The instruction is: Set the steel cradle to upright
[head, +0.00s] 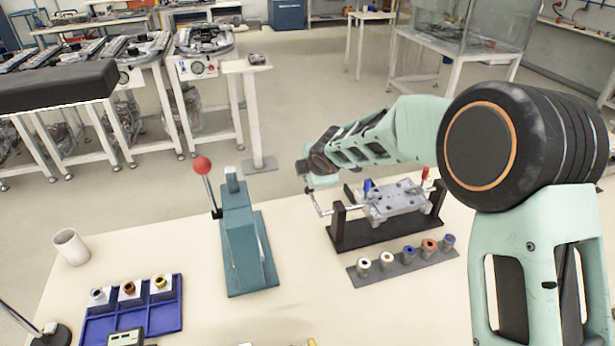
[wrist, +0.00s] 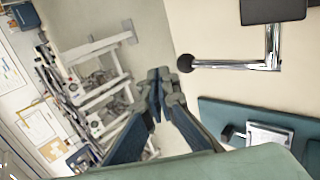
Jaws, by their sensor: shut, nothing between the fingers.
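The steel cradle (head: 398,200) is a grey metal plate with holes, hung between two black posts on a black base (head: 365,236). Its plate looks close to flat, face up, with a slight tilt I cannot judge exactly. A bent crank (head: 318,206) sticks out from its left side and also shows in the wrist view (wrist: 235,64), with a dark round knob (wrist: 186,63). My gripper (head: 306,172) is by the crank's end in the head view. In the wrist view my gripper (wrist: 165,76) is shut and empty, just left of the knob, with a small visible gap.
A teal press (head: 240,235) with a red-ball lever stands left of the cradle. A grey rack (head: 405,260) of several small cylinders lies in front. A blue tray (head: 135,312) and a white cup (head: 71,247) are at the left. Bare table lies between tray and press.

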